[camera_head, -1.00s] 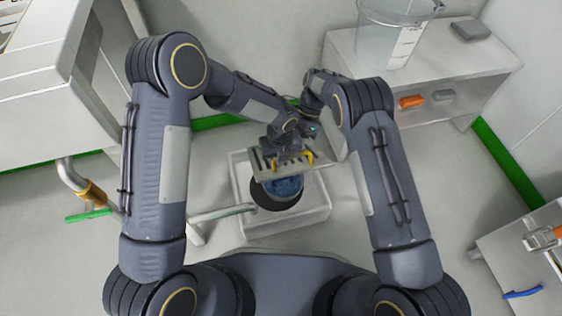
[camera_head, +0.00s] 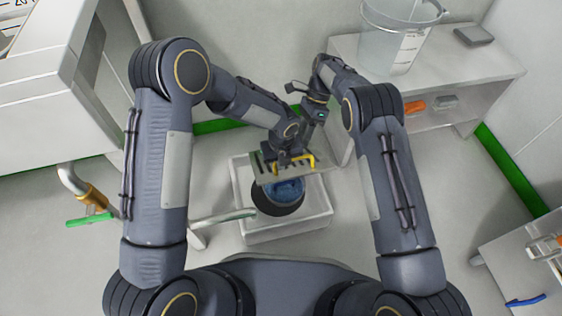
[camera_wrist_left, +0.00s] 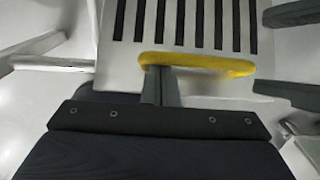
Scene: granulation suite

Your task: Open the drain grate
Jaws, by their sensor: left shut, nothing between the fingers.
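The drain grate (camera_head: 262,172) is a light slotted plate with a yellow handle (camera_head: 312,162). It stands tilted up over a pale square basin (camera_head: 322,217), leaving the round drain opening (camera_head: 284,191) with blue inside partly visible. My left gripper (camera_wrist_left: 160,85) is shut and empty. Its fingers are at the left part of the yellow handle (camera_wrist_left: 205,65), overlapping it in the left wrist view; I cannot tell whether they touch it. The grate's slots (camera_wrist_left: 180,22) show beyond. My right gripper (camera_head: 308,132) is beside the left one at the grate's far right; its fingers are not clear.
A pipe (camera_head: 222,216) runs into the basin from the left. A white cabinet (camera_head: 450,75) with a clear bucket (camera_head: 396,40) stands at back right. A valve with a green handle (camera_head: 88,219) is at left, and a low bench (camera_head: 525,265) at right.

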